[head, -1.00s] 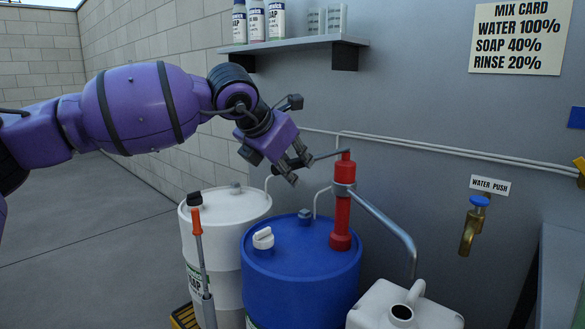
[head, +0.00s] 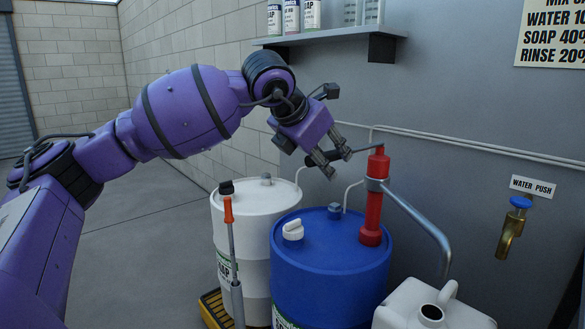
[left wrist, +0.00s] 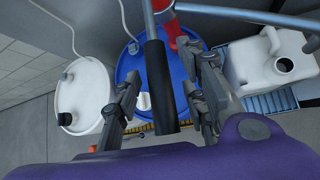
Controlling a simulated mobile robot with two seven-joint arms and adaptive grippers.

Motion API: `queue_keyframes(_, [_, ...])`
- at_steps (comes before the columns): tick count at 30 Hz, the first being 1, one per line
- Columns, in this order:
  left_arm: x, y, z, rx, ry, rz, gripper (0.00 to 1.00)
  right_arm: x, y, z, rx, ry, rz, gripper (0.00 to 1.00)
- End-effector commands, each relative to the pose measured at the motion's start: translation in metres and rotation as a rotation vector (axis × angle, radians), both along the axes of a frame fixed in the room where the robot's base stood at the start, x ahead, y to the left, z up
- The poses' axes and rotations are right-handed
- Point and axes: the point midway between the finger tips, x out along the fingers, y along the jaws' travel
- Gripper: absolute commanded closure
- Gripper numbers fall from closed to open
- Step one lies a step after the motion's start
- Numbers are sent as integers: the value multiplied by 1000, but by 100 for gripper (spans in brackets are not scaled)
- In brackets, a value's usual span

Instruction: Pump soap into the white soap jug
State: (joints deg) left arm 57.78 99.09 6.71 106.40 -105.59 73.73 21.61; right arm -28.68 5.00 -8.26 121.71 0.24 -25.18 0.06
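The red pump (head: 373,200) stands upright on the blue drum (head: 330,255). Its lever, with a black grip (left wrist: 160,85), points left from the pump top. My left gripper (head: 336,160) is at the lever's end. In the left wrist view its two fingers (left wrist: 159,105) are apart, one on each side of the black grip, with narrow gaps. The white soap jug (head: 410,305) stands low at the right of the blue drum, its round mouth open. The pump's grey spout pipe (head: 420,222) curves down towards the jug. My right gripper is in neither view.
A white drum (head: 255,225) stands left of the blue one, with an orange-handled tool (head: 230,235) in front. A brass tap with blue knob (head: 520,202) is on the wall at right. A bottle shelf (head: 325,36) hangs above. Floor at left is clear.

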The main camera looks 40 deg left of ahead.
Motion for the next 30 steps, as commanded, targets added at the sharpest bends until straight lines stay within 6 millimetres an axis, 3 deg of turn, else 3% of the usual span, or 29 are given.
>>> queue_keyframes(8, [-4,-1,4,-12,-2,6,61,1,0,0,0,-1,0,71])
queue_keyframes(14, [-24,-1,2,-5,5,9,61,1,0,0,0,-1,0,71])
queue_keyframes(30, [-111,-10,3,-8,1,8,61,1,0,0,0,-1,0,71])
